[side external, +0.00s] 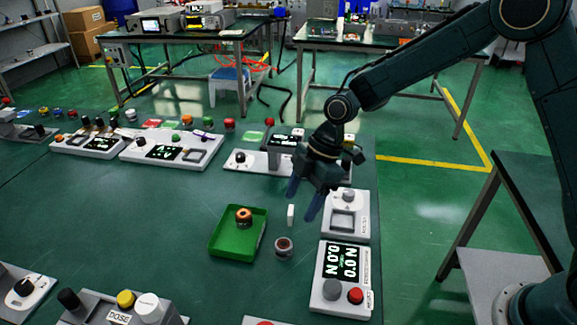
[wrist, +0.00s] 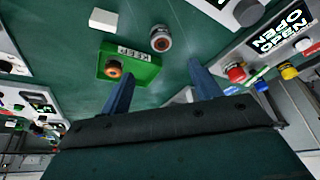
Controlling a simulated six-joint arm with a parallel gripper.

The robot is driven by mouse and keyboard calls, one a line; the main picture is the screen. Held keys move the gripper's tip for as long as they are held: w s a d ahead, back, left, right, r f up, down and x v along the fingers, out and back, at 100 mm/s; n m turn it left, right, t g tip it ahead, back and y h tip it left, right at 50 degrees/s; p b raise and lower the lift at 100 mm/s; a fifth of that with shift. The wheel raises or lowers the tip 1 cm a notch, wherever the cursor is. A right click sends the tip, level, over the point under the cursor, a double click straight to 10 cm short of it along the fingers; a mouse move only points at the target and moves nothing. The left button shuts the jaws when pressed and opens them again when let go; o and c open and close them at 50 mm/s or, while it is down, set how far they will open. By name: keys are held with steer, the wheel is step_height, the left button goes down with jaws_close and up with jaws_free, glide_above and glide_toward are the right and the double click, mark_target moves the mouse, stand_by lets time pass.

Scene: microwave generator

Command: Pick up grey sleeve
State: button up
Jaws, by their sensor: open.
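A short grey ring-shaped sleeve (side external: 283,251) with a reddish-brown top stands on the green bench, right of and nearer than the green tray (side external: 222,252). It also shows in the wrist view (wrist: 160,39), at the upper middle and beyond my fingertips. A similar piece with an orange ring (side external: 244,215) sits in the tray; the tray's wall carries a "KEEP" label (wrist: 136,56) in the wrist view. My gripper (side external: 305,198) is open, pointing down behind and above the grey sleeve. Its fingers are apart with nothing seen held between them in the wrist view (wrist: 163,75).
A small white piece (side external: 291,214) shows by my fingertips in the side view. A panel with a display (side external: 342,264) and knobs stands close right of the sleeve, with another panel (side external: 345,222) behind it. Bare bench lies left of the tray.

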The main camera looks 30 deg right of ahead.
mark_target(283, 244)
steer(key=shift+x, duration=3.95)
steer(key=shift+f, duration=0.1)
steer(key=shift+x, duration=2.5)
steer(key=shift+s, duration=0.15)
steer(key=c, duration=1.1)
